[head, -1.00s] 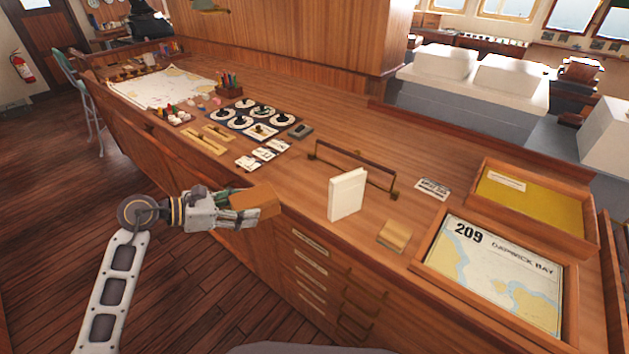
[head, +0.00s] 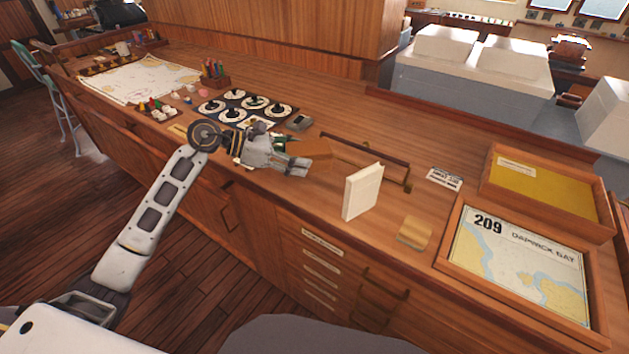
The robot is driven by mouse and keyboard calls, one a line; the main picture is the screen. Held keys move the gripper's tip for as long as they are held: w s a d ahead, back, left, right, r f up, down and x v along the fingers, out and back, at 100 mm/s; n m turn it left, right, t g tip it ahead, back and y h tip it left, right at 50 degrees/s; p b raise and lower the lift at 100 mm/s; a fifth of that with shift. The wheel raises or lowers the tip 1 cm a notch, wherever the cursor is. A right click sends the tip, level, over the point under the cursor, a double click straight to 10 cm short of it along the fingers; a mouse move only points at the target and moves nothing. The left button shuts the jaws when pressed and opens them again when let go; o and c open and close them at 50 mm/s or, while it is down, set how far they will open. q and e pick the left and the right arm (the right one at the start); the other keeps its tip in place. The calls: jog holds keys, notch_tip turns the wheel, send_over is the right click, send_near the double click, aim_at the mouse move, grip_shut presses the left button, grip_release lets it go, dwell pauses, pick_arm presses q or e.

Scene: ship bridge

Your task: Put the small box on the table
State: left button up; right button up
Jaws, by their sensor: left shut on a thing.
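The small box (head: 311,149) is a plain brown block in the head view. My left gripper (head: 295,160) is shut on it and holds it over the wooden table (head: 285,195), left of the upright white book. I cannot tell whether the box touches the tabletop. The gripper covers part of the box's near side. My right gripper is not in view.
A white book (head: 362,191) stands just right of the box, with a dark rail (head: 372,152) behind it. A small wooden block (head: 414,233) and a framed chart (head: 520,262) lie further right. A panel of round dials (head: 236,97) lies behind my left arm.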

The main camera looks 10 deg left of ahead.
pick_arm(q)
jog(key=w+a+f, duration=0.1)
jog(key=w, duration=0.4)
jog(key=shift+w+a+f, duration=0.15)
jog(key=shift+w+f, duration=0.1)
jog(key=shift+w, duration=0.15)
jog(key=shift+f, duration=0.1)
notch_tip(320, 180, down, 5)
jog(key=shift+f, duration=0.55)
jog(key=shift+f, duration=0.1)
